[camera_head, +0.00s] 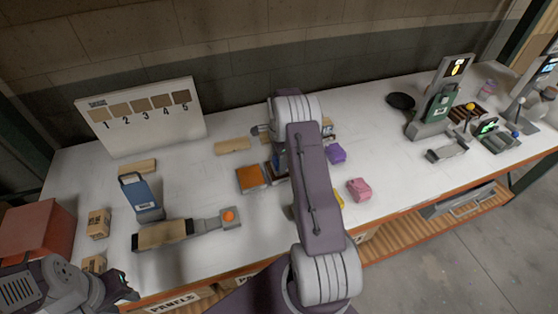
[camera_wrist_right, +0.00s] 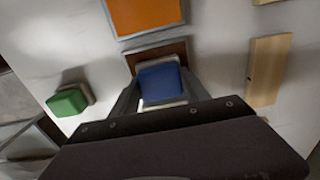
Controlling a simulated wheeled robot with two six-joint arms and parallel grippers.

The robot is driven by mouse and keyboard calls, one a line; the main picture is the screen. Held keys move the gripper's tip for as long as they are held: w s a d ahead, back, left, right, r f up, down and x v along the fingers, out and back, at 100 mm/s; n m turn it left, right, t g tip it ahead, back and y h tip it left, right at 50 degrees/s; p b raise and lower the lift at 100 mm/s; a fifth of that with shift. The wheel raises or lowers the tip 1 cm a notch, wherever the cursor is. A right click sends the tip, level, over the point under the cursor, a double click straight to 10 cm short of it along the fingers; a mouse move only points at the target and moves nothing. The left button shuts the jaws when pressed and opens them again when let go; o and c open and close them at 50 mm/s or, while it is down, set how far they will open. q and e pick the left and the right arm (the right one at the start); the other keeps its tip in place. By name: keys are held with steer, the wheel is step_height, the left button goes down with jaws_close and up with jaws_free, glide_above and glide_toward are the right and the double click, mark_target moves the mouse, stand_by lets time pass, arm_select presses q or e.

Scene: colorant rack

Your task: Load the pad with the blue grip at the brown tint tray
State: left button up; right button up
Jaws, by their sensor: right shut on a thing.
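The pad's blue grip (camera_wrist_right: 160,84) is between the fingers of my right gripper (camera_wrist_right: 160,95), which is shut on it. The brown tint tray (camera_wrist_right: 152,54) lies right under and behind the blue grip in the right wrist view. A pale strip shows below the grip; I cannot tell whether the pad touches the tint. In the head view my right arm hides most of this spot, and only an edge of the brown tray (camera_head: 270,170) shows. My left gripper (camera_head: 122,286) is at the lower left, away from these things; its jaw state is unclear.
An orange tint tray (camera_head: 251,179) sits beside the brown one. A green-gripped pad (camera_wrist_right: 68,102) and a wooden block (camera_wrist_right: 268,68) lie to either side. Purple (camera_head: 336,153) and pink (camera_head: 359,189) things stand right of my arm. A numbered sample board (camera_head: 140,115) stands at the back.

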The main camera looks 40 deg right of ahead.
step_height(320, 180, up, 7)
steer(key=p, duration=0.5)
steer(key=shift+p, duration=0.3)
stand_by(0.5)
